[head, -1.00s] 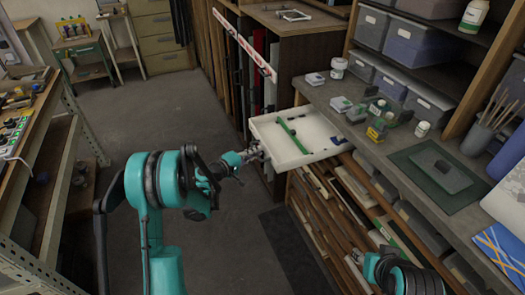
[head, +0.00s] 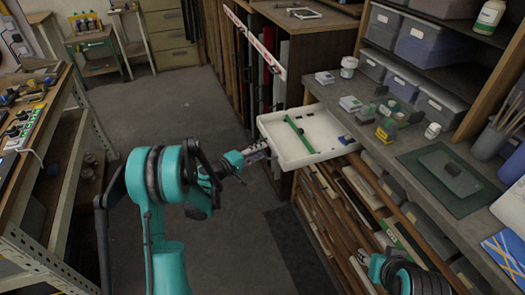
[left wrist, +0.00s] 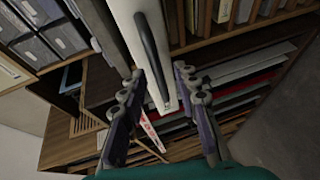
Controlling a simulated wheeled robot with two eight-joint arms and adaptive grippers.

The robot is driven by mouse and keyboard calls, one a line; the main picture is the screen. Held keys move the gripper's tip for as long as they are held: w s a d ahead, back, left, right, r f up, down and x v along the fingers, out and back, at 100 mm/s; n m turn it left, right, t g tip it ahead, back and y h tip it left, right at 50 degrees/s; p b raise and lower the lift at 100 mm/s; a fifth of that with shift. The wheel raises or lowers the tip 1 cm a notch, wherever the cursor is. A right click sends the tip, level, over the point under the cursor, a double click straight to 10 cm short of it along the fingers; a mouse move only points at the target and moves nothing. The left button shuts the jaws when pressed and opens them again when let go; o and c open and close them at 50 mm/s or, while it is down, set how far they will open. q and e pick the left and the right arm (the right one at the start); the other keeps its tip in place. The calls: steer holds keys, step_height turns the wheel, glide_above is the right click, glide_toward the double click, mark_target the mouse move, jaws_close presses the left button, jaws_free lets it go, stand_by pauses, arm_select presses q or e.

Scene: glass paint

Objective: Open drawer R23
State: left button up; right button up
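A white drawer (head: 283,151) stands pulled out of the workbench in the head view, with a green strip and small dark items inside. I cannot read a label R23 on it. The left wrist view shows its white front (left wrist: 131,38) with a long dark bar handle (left wrist: 152,52). My left gripper (head: 262,152) is at the drawer's front in the head view. In the left wrist view its two fingers (left wrist: 160,82) are spread, with the handle's lower end between or just beyond the tips; contact is not clear.
The workbench top (head: 400,150) holds small jars, boxes and a dark green mat (head: 449,180). Slotted shelves (head: 335,215) lie under the drawer. A metal shelf rack (head: 60,200) stands at left.

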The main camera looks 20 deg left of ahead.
arm_select(q)
steer(key=v, duration=1)
steer(key=s+d+r+m+g+y, duration=0.3)
steer(key=s+d+r+m+g, duration=0.2)
steer(key=s+d, duration=0.5)
steer(key=s+a+m+g+y, duration=0.1)
steer(key=s+m+y, duration=0.4)
steer(key=s, duration=1.1)
steer(key=shift+s+m+g, duration=0.3)
steer(key=shift+s+m, duration=0.05)
steer(key=shift+m, duration=0.15)
